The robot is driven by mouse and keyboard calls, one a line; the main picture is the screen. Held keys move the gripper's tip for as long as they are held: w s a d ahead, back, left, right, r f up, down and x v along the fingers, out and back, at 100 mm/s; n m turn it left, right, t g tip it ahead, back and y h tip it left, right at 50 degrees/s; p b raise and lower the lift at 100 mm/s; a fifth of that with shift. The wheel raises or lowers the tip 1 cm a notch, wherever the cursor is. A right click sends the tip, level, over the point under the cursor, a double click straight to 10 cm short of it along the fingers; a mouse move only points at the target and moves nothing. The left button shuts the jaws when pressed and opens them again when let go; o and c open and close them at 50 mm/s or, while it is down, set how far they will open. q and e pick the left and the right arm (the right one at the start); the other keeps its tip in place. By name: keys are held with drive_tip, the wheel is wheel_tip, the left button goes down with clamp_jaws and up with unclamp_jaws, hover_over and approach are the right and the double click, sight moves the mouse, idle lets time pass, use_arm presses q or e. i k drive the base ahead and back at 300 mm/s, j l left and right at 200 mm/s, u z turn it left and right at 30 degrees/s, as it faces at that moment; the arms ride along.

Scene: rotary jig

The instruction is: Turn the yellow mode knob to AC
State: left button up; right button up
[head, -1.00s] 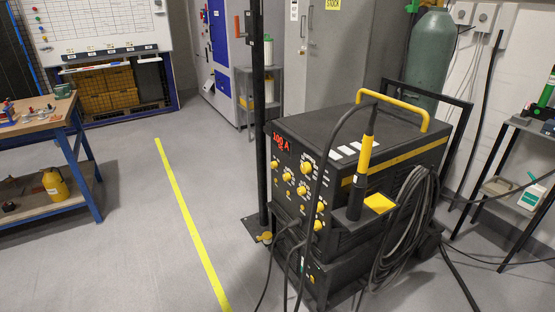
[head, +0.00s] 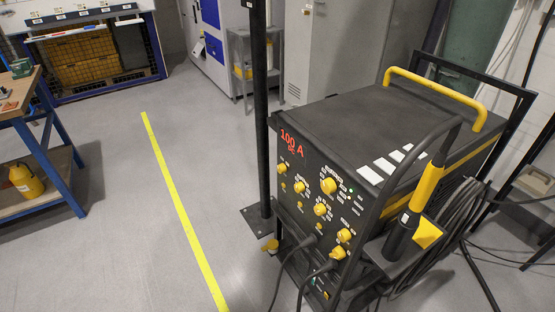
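A black welding machine (head: 390,170) stands right of centre in the head view, its front panel facing left and toward me. Several yellow knobs sit on the panel, among them an upper left knob (head: 283,168), a larger upper knob (head: 329,186) and a lower right knob (head: 344,236). Their labels are too small to read, so I cannot tell which is the mode knob. Neither of my grippers is in view.
A torch with a yellow handle (head: 427,188) and coiled cables (head: 463,215) hang on the machine's right side. A black post (head: 260,110) stands just behind its left edge. A workbench (head: 40,190) is at far left. The floor between is clear, with a yellow line (head: 180,205).

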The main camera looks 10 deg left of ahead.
sight(281, 168)
drive_tip(key=i+j+z, duration=0.1)
drive_tip(key=j, duration=0.2)
drive_tip(key=i+j, duration=0.2)
drive_tip(key=j, duration=0.15)
drive_tip(key=i+j+z, duration=0.15)
drive_tip(key=j, duration=0.15)
drive_tip(key=i+j, duration=0.15)
drive_tip(key=j, duration=0.2)
drive_tip(key=i+j+z, duration=0.15)
drive_tip(key=j, duration=0.2)
drive_tip(key=j+z, duration=0.25)
drive_tip(key=j, duration=1.7)
